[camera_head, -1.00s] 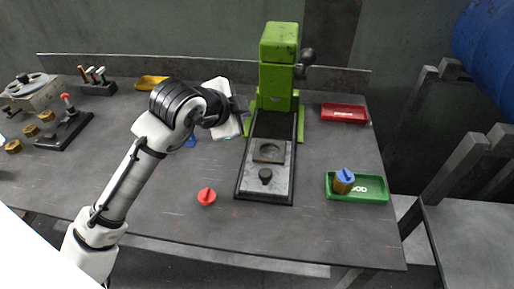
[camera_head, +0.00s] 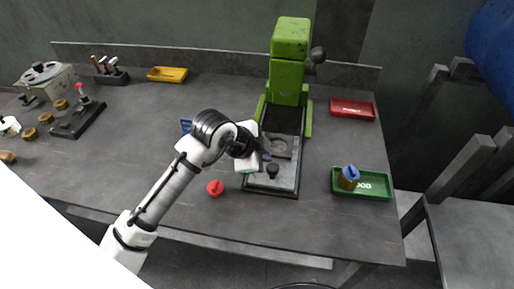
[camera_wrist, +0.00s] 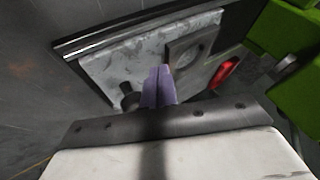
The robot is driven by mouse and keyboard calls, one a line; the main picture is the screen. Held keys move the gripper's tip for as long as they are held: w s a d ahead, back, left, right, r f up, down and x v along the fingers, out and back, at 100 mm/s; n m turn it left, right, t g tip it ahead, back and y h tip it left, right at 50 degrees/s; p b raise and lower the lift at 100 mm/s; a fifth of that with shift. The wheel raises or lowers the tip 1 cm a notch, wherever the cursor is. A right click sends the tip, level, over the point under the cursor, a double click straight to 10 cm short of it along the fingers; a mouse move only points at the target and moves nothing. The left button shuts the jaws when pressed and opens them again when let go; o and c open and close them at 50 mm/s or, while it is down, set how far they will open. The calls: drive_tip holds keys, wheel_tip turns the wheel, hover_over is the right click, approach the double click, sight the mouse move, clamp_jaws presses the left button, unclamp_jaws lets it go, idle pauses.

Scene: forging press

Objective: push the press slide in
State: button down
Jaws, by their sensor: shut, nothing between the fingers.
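The green press (camera_head: 289,62) stands at the back of the table. Its press slide (camera_head: 284,184), a grey metal plate with a round die recess (camera_head: 280,147) and a black knob (camera_head: 272,171), sticks out toward the front in its dark frame. The slide also shows in the wrist view (camera_wrist: 112,65), with the knob (camera_wrist: 129,98) left of my fingers. My gripper (camera_head: 267,155) is over the left side of the slide, near the knob. Its purple fingers (camera_wrist: 158,86) are shut and empty. I cannot tell whether they touch the slide. My wrist hides part of the frame's left edge.
A green tray (camera_head: 381,190) with a blue-topped part (camera_head: 349,177) is right of the slide. A red tray (camera_head: 353,110) is behind it. A red knobbed part (camera_head: 215,188) lies left of the slide. The front table edge is clear.

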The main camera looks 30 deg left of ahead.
sight(275, 134)
drive_tip(key=shift+w+f, duration=0.2)
drive_tip(key=shift+f, duration=0.05)
drive_tip(key=w+a, duration=0.1)
drive_tip(key=w, duration=0.2)
drive_tip(key=w+a, duration=0.1)
drive_tip(key=w, duration=0.2)
drive_tip(key=w+b, duration=0.1)
drive_tip(key=w, duration=0.1)
drive_tip(key=shift+w+a, duration=0.4)
drive_tip(key=shift+r, duration=0.1)
